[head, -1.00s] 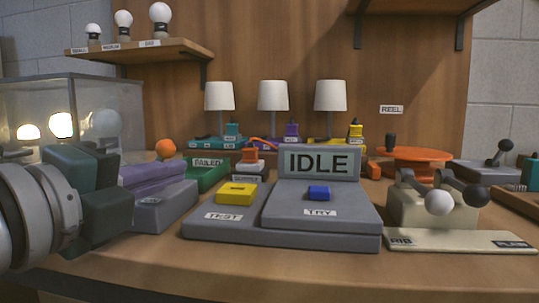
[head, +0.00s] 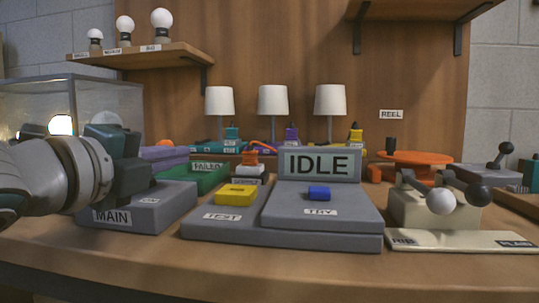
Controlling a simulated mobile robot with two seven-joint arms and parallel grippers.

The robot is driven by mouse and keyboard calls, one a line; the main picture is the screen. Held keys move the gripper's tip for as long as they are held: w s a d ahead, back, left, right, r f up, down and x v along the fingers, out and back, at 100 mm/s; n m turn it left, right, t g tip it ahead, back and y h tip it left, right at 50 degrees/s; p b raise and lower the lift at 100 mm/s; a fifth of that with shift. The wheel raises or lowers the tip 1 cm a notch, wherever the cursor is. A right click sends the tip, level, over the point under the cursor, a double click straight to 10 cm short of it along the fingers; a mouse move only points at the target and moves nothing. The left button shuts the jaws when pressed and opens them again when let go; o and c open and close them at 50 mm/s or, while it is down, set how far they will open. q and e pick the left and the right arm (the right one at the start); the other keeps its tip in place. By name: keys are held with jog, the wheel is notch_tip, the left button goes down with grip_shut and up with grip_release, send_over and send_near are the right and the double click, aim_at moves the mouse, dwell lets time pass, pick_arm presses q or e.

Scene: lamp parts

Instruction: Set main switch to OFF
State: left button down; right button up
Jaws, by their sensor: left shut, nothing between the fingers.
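The main switch is a grey box (head: 165,213) with a MAIN label on its front, at the left of the table in the head view. A small label on its top is too small to read. My left gripper (head: 132,163) is shut and empty at the box's upper left. It hides part of the box top and whatever lever or knob may be there; I cannot tell if it touches the box. The switch's setting cannot be read. My right gripper is not in view.
A glass case (head: 35,100) is behind my left arm. A purple block (head: 165,158) and green FAILED tray (head: 208,177) lie behind the box.

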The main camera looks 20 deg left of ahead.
pick_arm(q)
jog(key=shift+r, duration=0.1)
jog(key=shift+a+r+n+p, duration=0.1)
jog(key=shift+a+n+p, duration=0.05)
jog(key=shift+n+p, duration=0.2)
